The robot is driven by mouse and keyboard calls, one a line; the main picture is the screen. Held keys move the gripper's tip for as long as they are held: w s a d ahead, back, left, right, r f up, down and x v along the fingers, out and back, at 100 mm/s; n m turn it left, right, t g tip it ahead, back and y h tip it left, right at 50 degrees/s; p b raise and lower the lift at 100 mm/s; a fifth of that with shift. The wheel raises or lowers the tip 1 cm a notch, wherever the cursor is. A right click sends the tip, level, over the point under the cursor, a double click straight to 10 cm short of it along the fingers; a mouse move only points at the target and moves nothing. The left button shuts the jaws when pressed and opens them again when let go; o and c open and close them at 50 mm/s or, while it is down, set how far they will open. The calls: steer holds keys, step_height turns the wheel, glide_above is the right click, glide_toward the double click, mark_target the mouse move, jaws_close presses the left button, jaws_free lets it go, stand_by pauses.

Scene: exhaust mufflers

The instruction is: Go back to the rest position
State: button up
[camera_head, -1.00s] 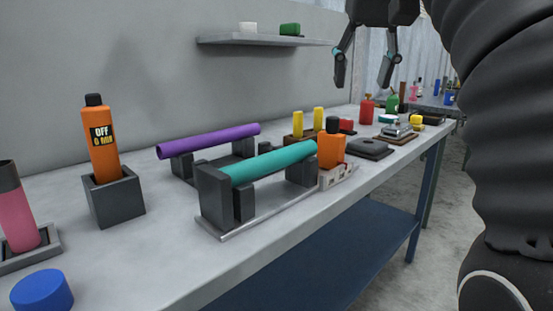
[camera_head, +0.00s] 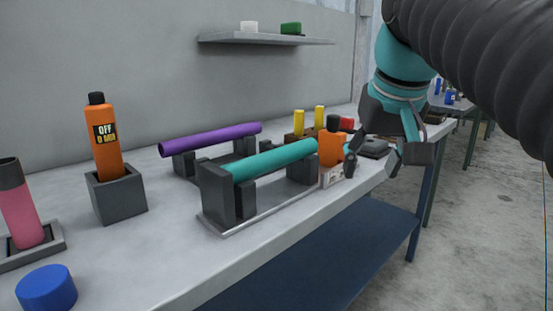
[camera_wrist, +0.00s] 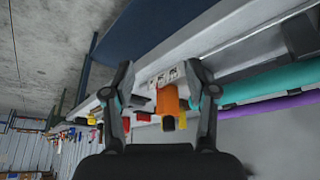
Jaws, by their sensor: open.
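My gripper (camera_head: 370,163) is open and empty at the right of the head view, in front of the bench's right part. Its fingers are spread apart. In the wrist view my gripper (camera_wrist: 160,92) shows both fingers, with the orange bottle (camera_wrist: 168,102) seen between them at a distance. The orange bottle with a dark cap (camera_head: 332,146) stands by the small white block (camera_head: 331,176), just left of my gripper in the head view. A teal tube (camera_head: 275,160) lies on dark supports, and a purple tube (camera_head: 210,139) lies on supports behind it.
A pink bottle (camera_head: 20,208) and a blue cap (camera_head: 46,288) are nearer. A wall shelf (camera_head: 265,39) is above. Open floor (camera_head: 490,240) lies right of the bench.

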steer(key=s+f, duration=0.5)
steer(key=f, duration=0.8)
steer(key=s+d+f, duration=0.1)
steer(key=s+f, duration=0.5)
steer(key=f, duration=0.8)
steer(key=shift+s+d+t, duration=0.2)
steer(key=shift+t, duration=0.1)
